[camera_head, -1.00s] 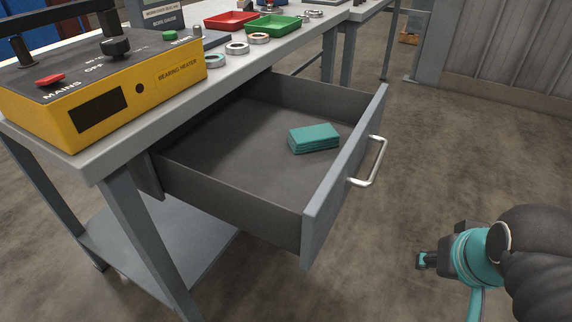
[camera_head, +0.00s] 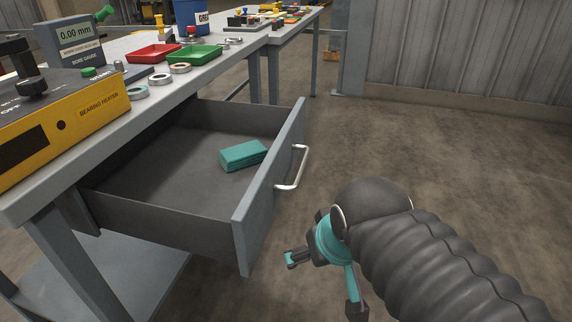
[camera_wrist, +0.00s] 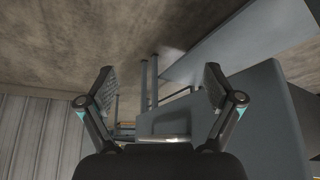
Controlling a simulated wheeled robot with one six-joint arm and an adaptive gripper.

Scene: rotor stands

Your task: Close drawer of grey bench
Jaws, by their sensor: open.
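The drawer (camera_head: 250,232) of the grey bench (camera_head: 118,121) is pulled well out, and its inside shows in the head view. A teal block or folded stack (camera_head: 242,155) lies in it. A silver bar handle (camera_head: 295,170) is on the drawer's front; it also shows in the wrist view (camera_wrist: 163,138), low between the fingers. My gripper (camera_head: 322,272) is in front of the drawer, to the right of and below the handle, apart from it in the head view. Its two fingers are spread wide and empty, as the wrist view (camera_wrist: 158,85) shows.
The bench top holds a yellow bearing heater (camera_head: 70,120), a bore gauge (camera_head: 78,38), red (camera_head: 153,54) and green (camera_head: 194,54) trays and several metal rings. A second bench (camera_head: 285,28) stands behind. The floor right of the drawer is clear up to the corrugated wall.

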